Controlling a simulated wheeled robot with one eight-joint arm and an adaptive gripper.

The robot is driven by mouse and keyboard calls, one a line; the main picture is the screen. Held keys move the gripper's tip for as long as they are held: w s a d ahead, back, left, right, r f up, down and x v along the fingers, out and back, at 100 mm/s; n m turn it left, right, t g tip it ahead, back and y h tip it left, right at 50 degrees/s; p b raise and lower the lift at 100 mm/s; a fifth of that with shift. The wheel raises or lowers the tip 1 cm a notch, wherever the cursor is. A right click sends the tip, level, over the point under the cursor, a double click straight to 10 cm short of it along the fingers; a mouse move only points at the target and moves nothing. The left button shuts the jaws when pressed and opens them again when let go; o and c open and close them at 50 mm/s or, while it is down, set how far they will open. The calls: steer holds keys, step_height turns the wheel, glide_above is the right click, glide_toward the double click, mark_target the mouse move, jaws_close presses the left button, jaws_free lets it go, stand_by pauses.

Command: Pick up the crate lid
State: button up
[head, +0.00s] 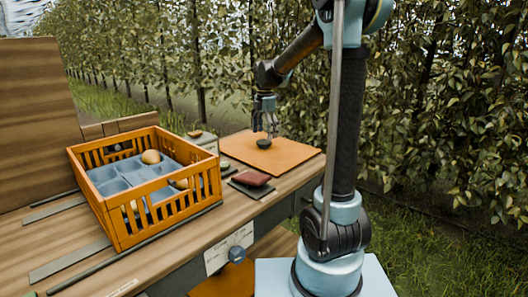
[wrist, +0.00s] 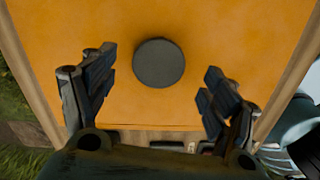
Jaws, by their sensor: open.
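The crate lid (head: 290,156) is a flat orange panel lying on the wooden table, to the right of the crate. It has a dark round knob (head: 264,143) on top. In the wrist view the lid (wrist: 220,35) fills most of the picture, and the knob (wrist: 159,63) is a dark disc near the middle. My gripper (head: 265,127) points down just above the knob. In the wrist view my gripper (wrist: 160,85) is open, with one finger on each side of the knob and clear gaps between.
An orange slatted crate (head: 172,219) with a grey compartment tray (head: 118,186) and a few pears (head: 151,156) stands to the left. A dark red cloth-like item (head: 251,179) lies on a dark pad between crate and lid. A wooden panel (head: 40,120) rises at the back left.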

mark_target(264, 141)
steer(key=shift+f, duration=2)
steer(key=c, duration=1.4)
steer(key=shift+r, duration=0.1)
